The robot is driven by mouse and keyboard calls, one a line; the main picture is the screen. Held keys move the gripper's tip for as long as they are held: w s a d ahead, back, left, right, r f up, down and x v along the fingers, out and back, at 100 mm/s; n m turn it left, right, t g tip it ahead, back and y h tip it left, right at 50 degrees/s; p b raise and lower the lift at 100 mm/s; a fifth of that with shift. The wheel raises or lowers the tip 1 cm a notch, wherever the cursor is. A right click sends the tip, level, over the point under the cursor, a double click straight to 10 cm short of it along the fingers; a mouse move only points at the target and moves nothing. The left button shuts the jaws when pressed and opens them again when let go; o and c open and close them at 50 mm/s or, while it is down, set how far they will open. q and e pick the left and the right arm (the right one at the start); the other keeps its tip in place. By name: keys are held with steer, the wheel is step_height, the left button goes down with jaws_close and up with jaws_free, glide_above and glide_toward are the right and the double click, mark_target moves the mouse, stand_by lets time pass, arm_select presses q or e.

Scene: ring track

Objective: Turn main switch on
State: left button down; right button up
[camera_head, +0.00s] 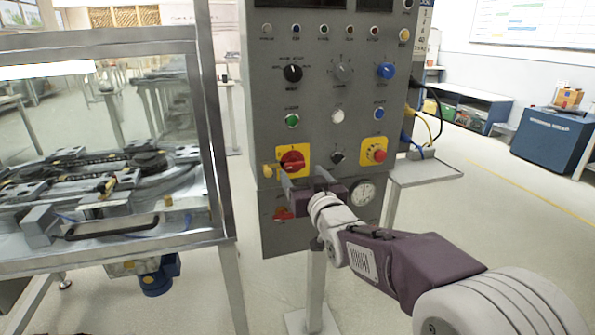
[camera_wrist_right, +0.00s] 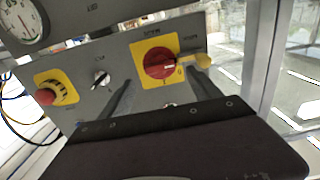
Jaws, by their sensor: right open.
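The main switch is a red rotary knob (camera_head: 292,160) on a yellow square plate, low on the left of the grey control panel (camera_head: 325,110). It also shows in the right wrist view (camera_wrist_right: 160,64), its plate visible around it. My right gripper (camera_head: 305,179) is open in front of the panel, close to the knob and just below it in the head view. In the wrist view its two fingers (camera_wrist_right: 162,80) are spread and point at the switch plate, with nothing between them. Contact with the knob cannot be told. My left gripper is out of view.
A red emergency button (camera_head: 379,154) on yellow and a small black selector (camera_head: 338,157) are right of the switch. A yellow piece (camera_head: 267,171) hangs left of it. A round gauge (camera_head: 362,192) is below. A framed glass machine (camera_head: 110,150) stands left.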

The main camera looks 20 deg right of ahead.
mark_target(297, 167)
steer(key=w, duration=0.4)
steer(key=shift+w+a, duration=0.1)
steer(key=shift+w, duration=0.2)
steer(key=c, duration=1.4)
steer(key=shift+m, duration=0.3)
steer(key=m+b, duration=0.1)
steer(key=m, duration=0.2)
steer(key=shift+m, duration=0.3)
steer(key=m, duration=0.4)
steer(key=shift+f, duration=0.1)
steer(key=m, duration=0.5)
steer(key=shift+d, duration=0.2)
steer(key=m, duration=0.4)
steer(key=shift+f+m, duration=0.1)
steer(key=shift+m, duration=0.2)
